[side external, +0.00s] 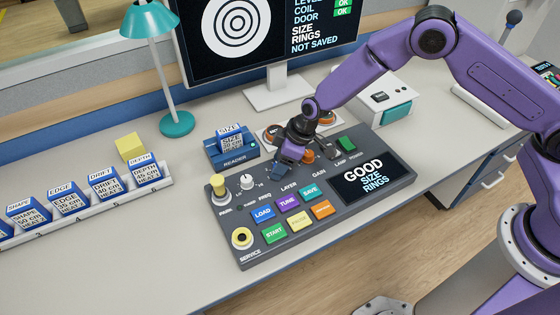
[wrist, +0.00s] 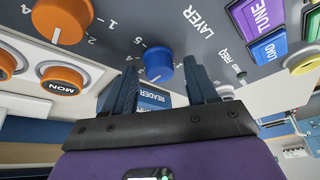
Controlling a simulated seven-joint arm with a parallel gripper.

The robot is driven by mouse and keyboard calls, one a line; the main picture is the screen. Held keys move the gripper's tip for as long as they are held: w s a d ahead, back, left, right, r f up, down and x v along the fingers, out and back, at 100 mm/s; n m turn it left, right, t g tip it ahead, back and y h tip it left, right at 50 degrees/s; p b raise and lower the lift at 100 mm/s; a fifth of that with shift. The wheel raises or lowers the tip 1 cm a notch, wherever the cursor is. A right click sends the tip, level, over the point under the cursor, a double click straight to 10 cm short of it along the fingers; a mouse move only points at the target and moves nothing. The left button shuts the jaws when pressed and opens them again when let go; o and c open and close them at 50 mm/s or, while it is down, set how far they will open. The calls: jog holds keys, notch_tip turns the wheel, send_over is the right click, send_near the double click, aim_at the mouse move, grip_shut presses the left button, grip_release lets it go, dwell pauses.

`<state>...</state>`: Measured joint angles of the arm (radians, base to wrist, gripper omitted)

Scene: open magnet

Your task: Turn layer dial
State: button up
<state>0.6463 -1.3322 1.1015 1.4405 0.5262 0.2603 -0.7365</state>
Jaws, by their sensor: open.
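The blue layer dial (wrist: 158,66) shows in the wrist view, with the word LAYER and a numbered scale beside it on the dark console. A short white mark is on its face. My gripper (wrist: 161,70) is open, one finger on each side of the dial, with visible gaps; I cannot tell whether the fingertips reach down around it. In the side view my gripper (side external: 283,167) is low over the console (side external: 330,223), behind the LAYER label, and the dial is mostly hidden there.
An orange knob (wrist: 62,20) is close to the left of the dial. Coloured buttons, such as the purple TUNE button (side external: 287,202), lie in front. The card reader (side external: 232,152) stands behind left. The console screen (side external: 372,178) reads GOOD SIZE RINGS. The monitor (side external: 265,35) reads SIZE RINGS NOT SAVED.

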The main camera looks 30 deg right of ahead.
jog(key=c, duration=1.1)
jog(key=shift+o, duration=0.2)
jog(key=shift+m+t, duration=0.3)
jog(key=shift+m, duration=0.6)
jog(key=shift+s+a+m+t+h, duration=0.15)
jog(key=shift+m+t+h, duration=0.4)
jog(key=shift+m, duration=0.95)
jog(key=shift+g+h, duration=0.25)
jog(key=shift+m, duration=0.8)
jog(key=shift+m+h, duration=0.6)
jog(key=shift+m, duration=0.5)
jog(key=shift+m+t, duration=0.5)
jog(key=shift+m, duration=0.2)
